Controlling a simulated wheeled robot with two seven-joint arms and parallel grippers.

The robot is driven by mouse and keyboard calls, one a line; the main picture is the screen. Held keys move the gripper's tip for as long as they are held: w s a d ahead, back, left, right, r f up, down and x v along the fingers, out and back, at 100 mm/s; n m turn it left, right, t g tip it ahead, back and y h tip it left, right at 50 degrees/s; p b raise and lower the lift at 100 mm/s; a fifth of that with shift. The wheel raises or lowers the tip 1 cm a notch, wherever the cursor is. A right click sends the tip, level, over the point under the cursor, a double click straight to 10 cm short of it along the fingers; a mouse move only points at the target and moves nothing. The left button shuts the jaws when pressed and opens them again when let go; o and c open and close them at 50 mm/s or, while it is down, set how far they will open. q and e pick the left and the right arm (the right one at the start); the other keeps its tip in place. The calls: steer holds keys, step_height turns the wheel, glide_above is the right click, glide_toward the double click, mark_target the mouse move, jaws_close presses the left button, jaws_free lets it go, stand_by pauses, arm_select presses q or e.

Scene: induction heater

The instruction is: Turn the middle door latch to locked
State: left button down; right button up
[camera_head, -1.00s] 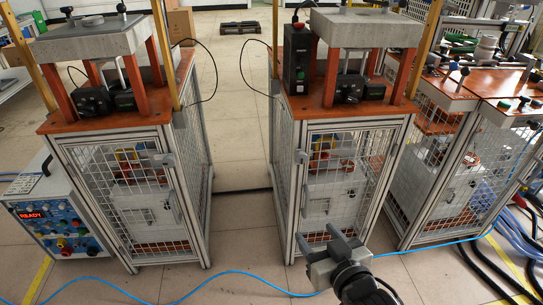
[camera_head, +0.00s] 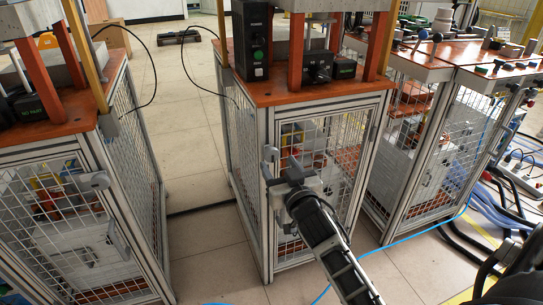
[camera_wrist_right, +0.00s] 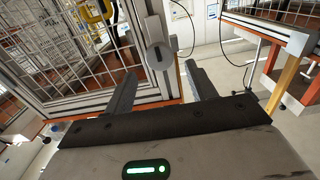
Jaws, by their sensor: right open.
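The middle door latch (camera_head: 270,154) is a small grey rounded knob on the left upright of the middle cabinet's mesh door (camera_head: 318,175). In the right wrist view the latch (camera_wrist_right: 158,53) has a rounded end with a dark slot. My right gripper (camera_head: 282,169) is in front of the door, just below and right of the latch. In the wrist view its two fingers (camera_wrist_right: 159,75) are spread, with the latch appearing between them. I cannot tell whether either finger touches it. My left gripper is in neither view.
A similar caged cabinet with its own latch (camera_head: 94,181) stands at the left. Another cabinet (camera_head: 430,150) stands close on the right. A floor gap (camera_head: 190,185) separates the left and middle cabinets. A blue hose (camera_head: 400,242) and dark cables lie on the floor at right.

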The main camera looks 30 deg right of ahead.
mark_target(272, 155)
steer(key=x, duration=0.4)
steer(key=shift+w+b, duration=0.35)
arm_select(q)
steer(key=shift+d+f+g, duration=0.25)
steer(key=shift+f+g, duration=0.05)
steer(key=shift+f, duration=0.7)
arm_select(e)
steer(key=shift+w+d, duration=0.2)
steer(key=shift+w, duration=0.45)
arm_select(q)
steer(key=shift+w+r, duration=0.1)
arm_select(e)
steer(key=c, duration=0.9)
